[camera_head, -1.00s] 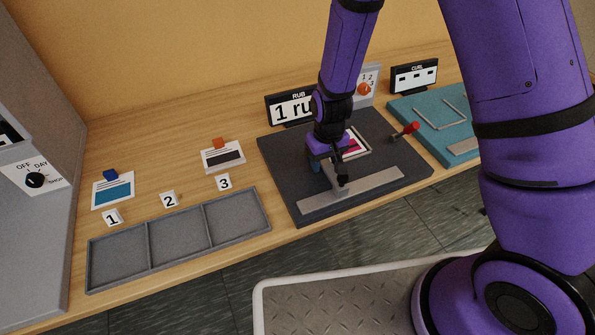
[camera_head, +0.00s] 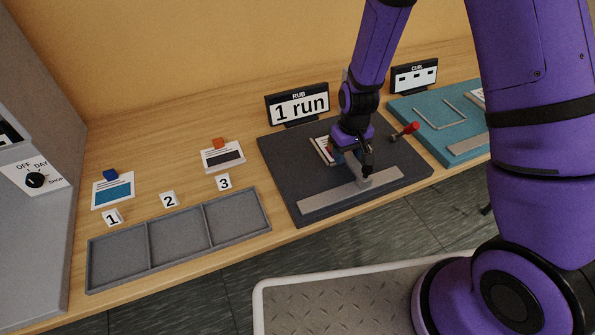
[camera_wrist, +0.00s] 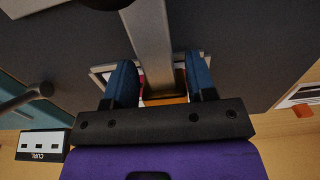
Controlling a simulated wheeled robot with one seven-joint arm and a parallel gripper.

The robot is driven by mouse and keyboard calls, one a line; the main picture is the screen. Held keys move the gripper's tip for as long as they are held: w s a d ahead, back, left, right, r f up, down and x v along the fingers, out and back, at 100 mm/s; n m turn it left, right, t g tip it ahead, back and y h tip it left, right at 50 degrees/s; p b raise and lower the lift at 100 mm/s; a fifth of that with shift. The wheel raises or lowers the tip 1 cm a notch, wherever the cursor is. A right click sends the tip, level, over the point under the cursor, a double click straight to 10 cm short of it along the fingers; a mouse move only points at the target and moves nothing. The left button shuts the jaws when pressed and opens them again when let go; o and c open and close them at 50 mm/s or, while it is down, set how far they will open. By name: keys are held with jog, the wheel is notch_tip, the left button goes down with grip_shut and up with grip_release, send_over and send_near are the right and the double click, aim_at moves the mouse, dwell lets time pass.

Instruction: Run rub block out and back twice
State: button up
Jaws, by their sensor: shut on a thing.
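The RUB sign (camera_head: 298,107) reads "1 run".
Left are a three-part grey tray (camera_head: 150,258), number tags and two cards with blue (camera_head: 110,175) and orange (camera_head: 218,143) blocks.

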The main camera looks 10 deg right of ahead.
jog(key=shift+w+d, duration=0.25)
jog(key=shift+d, duration=0.5)
jog(key=shift+w+d, duration=0.2)
jog(key=shift+d, duration=0.5)
jog(key=shift+s+a, duration=0.8)
jog(key=shift+a, duration=2.15)
jog(key=shift+s+a, duration=0.85)
jog(key=shift+a, duration=2.05)
jog(key=shift+s+a, duration=0.8)
jog(key=shift+a, duration=2.15)
jog(key=o, duration=1.4)
jog(key=shift+c, duration=0.2)
notch_tip(320, 180, up, 8)
jog(key=shift+d+r, duration=0.1)
